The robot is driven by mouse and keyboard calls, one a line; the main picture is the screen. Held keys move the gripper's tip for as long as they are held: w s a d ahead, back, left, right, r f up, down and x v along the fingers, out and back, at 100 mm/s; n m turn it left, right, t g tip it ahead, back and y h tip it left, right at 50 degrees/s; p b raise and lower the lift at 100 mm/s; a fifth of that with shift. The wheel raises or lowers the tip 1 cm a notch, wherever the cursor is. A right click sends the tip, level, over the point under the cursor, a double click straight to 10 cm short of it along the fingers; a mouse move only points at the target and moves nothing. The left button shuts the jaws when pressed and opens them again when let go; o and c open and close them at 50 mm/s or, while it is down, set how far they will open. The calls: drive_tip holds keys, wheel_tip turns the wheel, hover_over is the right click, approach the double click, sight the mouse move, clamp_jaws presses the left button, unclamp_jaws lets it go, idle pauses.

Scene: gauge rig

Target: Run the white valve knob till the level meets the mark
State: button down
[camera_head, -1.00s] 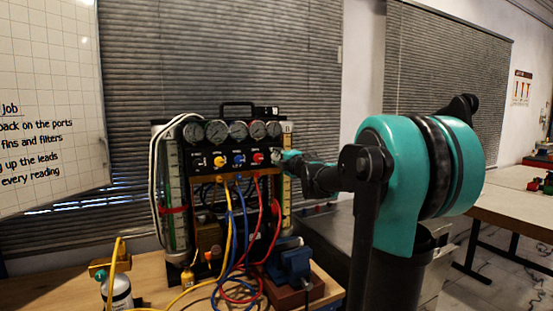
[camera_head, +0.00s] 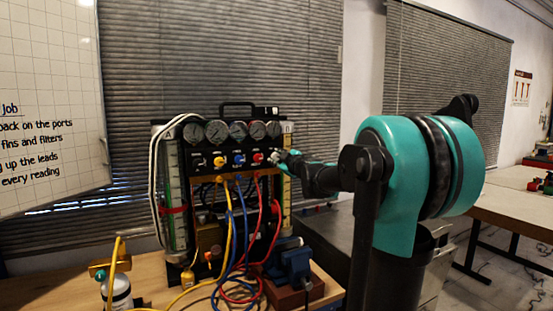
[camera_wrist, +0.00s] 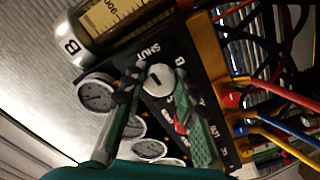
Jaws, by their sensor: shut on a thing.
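The white valve knob (camera_wrist: 160,79) sits on the black panel (camera_wrist: 180,55) near the word SHUT, with a dark slot on its face. My gripper (camera_wrist: 157,90) has its fingers on either side of the knob and is shut on it. In the head view my gripper (camera_head: 279,157) is at the panel's right end, right of the red knob (camera_head: 258,157). Tube B (camera_wrist: 112,20) shows a yellow scale in the wrist view. Tube A (camera_head: 172,200) at the left carries a red band. I cannot make out the liquid level or mark on tube B.
Several round gauges (camera_head: 217,131) line the panel's top. Yellow, blue and red hoses (camera_head: 233,230) hang in front. A blue vise (camera_head: 292,262) and a small gas cylinder (camera_head: 117,292) stand on the wooden bench (camera_head: 165,281).

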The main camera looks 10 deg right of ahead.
drive_tip(key=shift+m, duration=0.4)
drive_tip(key=c, duration=1.2)
unclamp_jaws()
drive_tip(key=shift+o, duration=0.2)
drive_tip(key=v, duration=1.2)
